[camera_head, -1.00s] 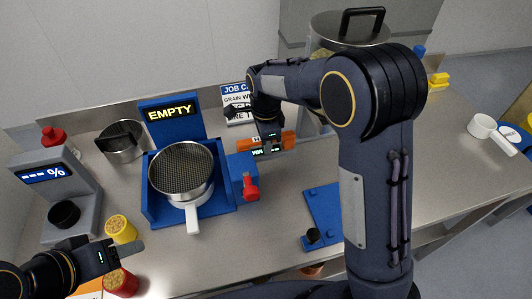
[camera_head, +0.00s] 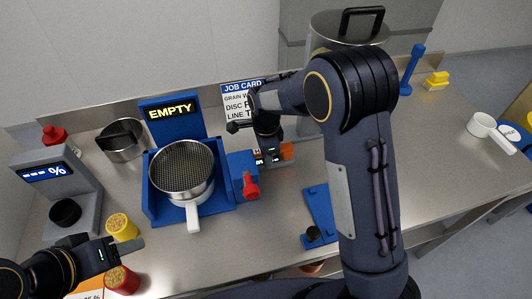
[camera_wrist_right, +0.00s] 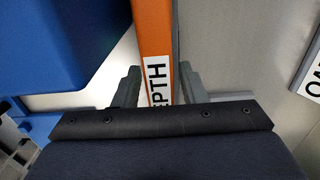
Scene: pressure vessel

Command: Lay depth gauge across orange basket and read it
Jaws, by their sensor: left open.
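The orange depth gauge (camera_head: 287,151) lies on the steel counter right of the blue stand, partly hidden by my right gripper. In the right wrist view it shows as an orange bar (camera_wrist_right: 153,28) with a white label reading "EPTH". My right gripper (camera_head: 268,160) is low over the gauge. Its two fingers (camera_wrist_right: 160,88) stand on either side of the bar, with narrow gaps showing, so it looks open. My left gripper (camera_head: 123,245) is open and empty at the lower left, near the yellow and red jars. I cannot make out an orange basket.
A mesh-topped pan (camera_head: 181,166) sits on the blue stand (camera_head: 160,203) under an "EMPTY" display. A grey meter (camera_head: 58,185) stands left. A job card (camera_head: 238,97) is behind my right gripper. A large lidded pot (camera_head: 347,28) stands at the back. A blue plate (camera_head: 318,208) lies right of centre.

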